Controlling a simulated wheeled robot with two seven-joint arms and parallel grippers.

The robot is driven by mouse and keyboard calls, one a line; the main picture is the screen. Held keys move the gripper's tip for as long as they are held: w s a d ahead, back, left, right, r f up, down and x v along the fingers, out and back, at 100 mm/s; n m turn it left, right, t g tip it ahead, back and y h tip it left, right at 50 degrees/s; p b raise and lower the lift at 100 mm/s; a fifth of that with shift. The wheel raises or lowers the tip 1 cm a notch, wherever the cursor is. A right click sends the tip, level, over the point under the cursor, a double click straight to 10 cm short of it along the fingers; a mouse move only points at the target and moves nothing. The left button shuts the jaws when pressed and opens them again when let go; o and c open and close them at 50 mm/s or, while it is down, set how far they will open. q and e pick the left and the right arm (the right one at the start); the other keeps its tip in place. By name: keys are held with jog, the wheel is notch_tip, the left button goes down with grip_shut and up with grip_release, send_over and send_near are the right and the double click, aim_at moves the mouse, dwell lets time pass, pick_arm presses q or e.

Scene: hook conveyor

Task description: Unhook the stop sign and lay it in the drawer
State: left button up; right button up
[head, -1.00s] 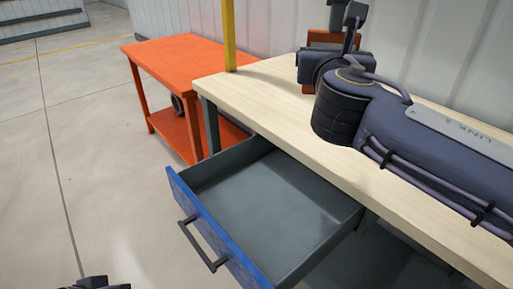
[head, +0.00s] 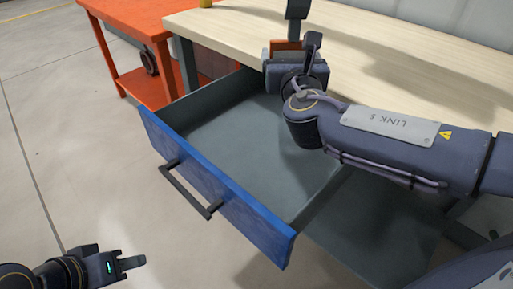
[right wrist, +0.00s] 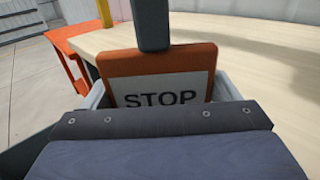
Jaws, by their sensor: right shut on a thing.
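The stop sign (right wrist: 161,76) has an orange-red frame, a white face with STOP, and a dark bar rising from its top. In the head view only a small orange part of the sign (head: 286,45) shows beyond my right gripper (head: 288,60). My right gripper is shut on the sign; its fingers are mostly hidden in the right wrist view. The open drawer (head: 215,193) has a blue front, a black handle and an empty grey floor where visible. The sign and right gripper are at the drawer's back, by the tabletop edge. My left gripper (head: 130,264) is left of the drawer handle, its opening unclear.
The pale wooden workbench (head: 390,55) stands behind the drawer, its top largely clear. An orange table (head: 130,15) stands at the back left, with a yellow post (head: 206,3) near the bench corner. The floor at left is open.

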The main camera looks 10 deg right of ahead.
pick_arm(q)
notch_tip(320, 180, down, 3)
jog(key=shift+r+b, duration=0.1)
jog(key=shift+b, duration=0.9)
pick_arm(e)
notch_tip(320, 180, down, 3)
jog(key=shift+f, duration=0.2)
jog(key=o, duration=1.2)
pick_arm(q)
jog(key=shift+r+p, duration=0.65)
pick_arm(e)
jog(key=s, duration=0.7)
jog(key=shift+s+a, duration=0.4)
